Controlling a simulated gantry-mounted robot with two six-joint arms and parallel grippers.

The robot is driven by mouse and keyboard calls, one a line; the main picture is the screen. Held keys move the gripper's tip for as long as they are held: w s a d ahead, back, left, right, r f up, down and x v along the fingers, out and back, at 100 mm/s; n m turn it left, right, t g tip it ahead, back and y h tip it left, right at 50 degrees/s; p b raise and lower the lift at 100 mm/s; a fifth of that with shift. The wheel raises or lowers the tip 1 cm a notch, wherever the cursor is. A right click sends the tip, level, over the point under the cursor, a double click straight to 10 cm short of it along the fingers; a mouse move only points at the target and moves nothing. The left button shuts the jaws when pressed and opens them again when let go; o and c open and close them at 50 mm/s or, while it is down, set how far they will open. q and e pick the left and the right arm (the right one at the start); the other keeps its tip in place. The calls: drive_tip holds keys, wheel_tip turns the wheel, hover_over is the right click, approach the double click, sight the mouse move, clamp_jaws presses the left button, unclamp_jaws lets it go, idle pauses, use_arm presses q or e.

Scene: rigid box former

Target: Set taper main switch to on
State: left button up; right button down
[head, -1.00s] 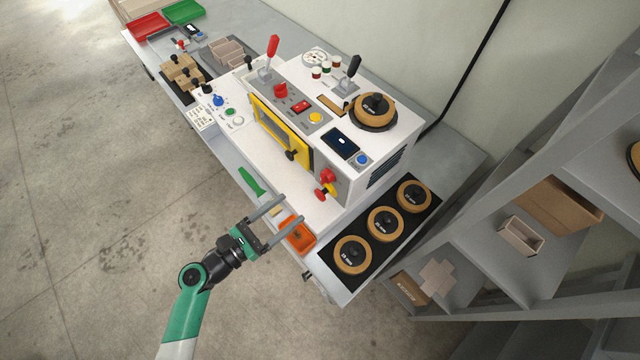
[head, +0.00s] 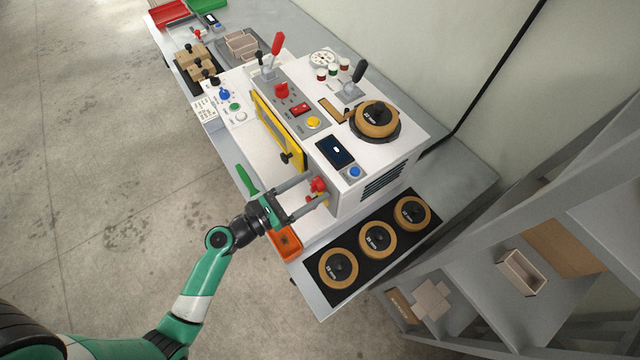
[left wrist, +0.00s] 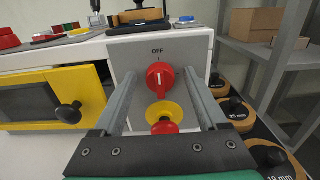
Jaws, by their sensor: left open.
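The taper main switch is a red rotary knob (left wrist: 160,80) on a grey panel at the machine's near end. In the left wrist view its white mark points up towards the word OFF. The red knob also shows in the head view (head: 318,184). A red button on a yellow plate (left wrist: 164,117) sits just below it. My left gripper (head: 318,189) is open, with its fingers on either side of the knob; whether they touch it I cannot tell. In the left wrist view the gripper (left wrist: 168,85) has the knob between its fingers. My right gripper is not in view.
The white machine (head: 390,160) carries a yellow door with a black knob (head: 290,158) left of the panel. Tape rolls (head: 377,238) lie on a black mat to the right. An orange tray (head: 286,241) is below the gripper. Grey shelves (head: 480,250) stand at the right.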

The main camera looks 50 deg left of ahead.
use_arm(q)
drive_tip(key=shift+s, duration=0.15)
clamp_jaws()
drive_tip(key=shift+m, duration=0.3)
drive_tip(key=m+b, duration=0.1)
drive_tip(key=m, duration=0.2)
drive_tip(key=shift+f, duration=0.1)
drive_tip(key=m+b, duration=0.1)
drive_tip(key=m, duration=0.4)
drive_tip(key=shift+d+f, duration=0.1)
drive_tip(key=m+b, duration=0.2)
drive_tip(key=m, duration=0.3)
drive_tip(key=shift+f+b, duration=0.1)
drive_tip(key=shift+b, duration=0.2)
drive_tip(key=shift+m+b, duration=0.8)
drive_tip(key=shift+m, duration=1.4)
